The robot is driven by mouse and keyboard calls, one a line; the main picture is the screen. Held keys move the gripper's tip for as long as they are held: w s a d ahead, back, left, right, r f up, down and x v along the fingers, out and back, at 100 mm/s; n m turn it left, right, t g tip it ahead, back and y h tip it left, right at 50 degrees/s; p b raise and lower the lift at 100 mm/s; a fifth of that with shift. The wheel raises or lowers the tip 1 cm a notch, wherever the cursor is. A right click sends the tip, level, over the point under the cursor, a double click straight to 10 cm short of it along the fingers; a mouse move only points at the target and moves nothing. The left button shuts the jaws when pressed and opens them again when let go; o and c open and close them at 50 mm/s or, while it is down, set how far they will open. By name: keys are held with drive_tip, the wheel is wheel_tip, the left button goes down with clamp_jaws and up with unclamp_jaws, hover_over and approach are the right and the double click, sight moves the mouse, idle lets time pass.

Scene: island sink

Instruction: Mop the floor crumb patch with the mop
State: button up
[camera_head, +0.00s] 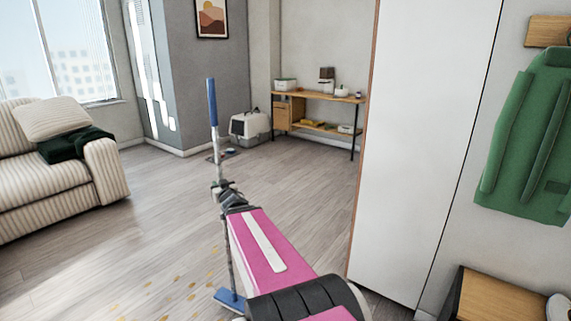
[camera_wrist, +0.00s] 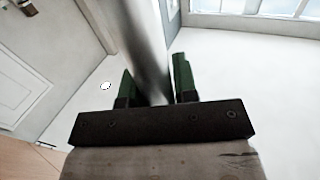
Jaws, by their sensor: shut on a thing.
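The mop stands nearly upright in the head view, with a blue grip (camera_head: 212,103) at its top and a blue mop head (camera_head: 230,299) low by the floor. My gripper (camera_head: 218,187) is shut on the mop's grey handle partway up. In the wrist view the metal handle (camera_wrist: 146,45) runs between the green fingers of my gripper (camera_wrist: 154,88). The crumb patch (camera_head: 170,285) is a scatter of yellow-brown flecks on the wood floor, left of the mop head. My pink arm hides the floor to the right of the mop head.
A striped sofa (camera_head: 50,180) stands at the left. A tall white panel (camera_head: 418,140) is close on the right, with a wooden cabinet (camera_head: 500,297) beyond it. A pet carrier (camera_head: 250,126) and a wooden shelf table (camera_head: 318,97) stand at the back. The middle floor is open.

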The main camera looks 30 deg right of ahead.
drive_tip(key=w+d+r+m+h, duration=0.1)
drive_tip(key=w+d+h, duration=0.15)
drive_tip(key=d, duration=1.45)
drive_tip(key=w+d+r+m+h, duration=0.1)
drive_tip(key=w+d, duration=0.2)
drive_tip(key=d, duration=1.4)
wheel_tip(320, 180, down, 6)
drive_tip(key=shift+g, duration=0.3)
drive_tip(key=shift+s+a+y, duration=0.1)
drive_tip(key=shift+a+y, duration=0.15)
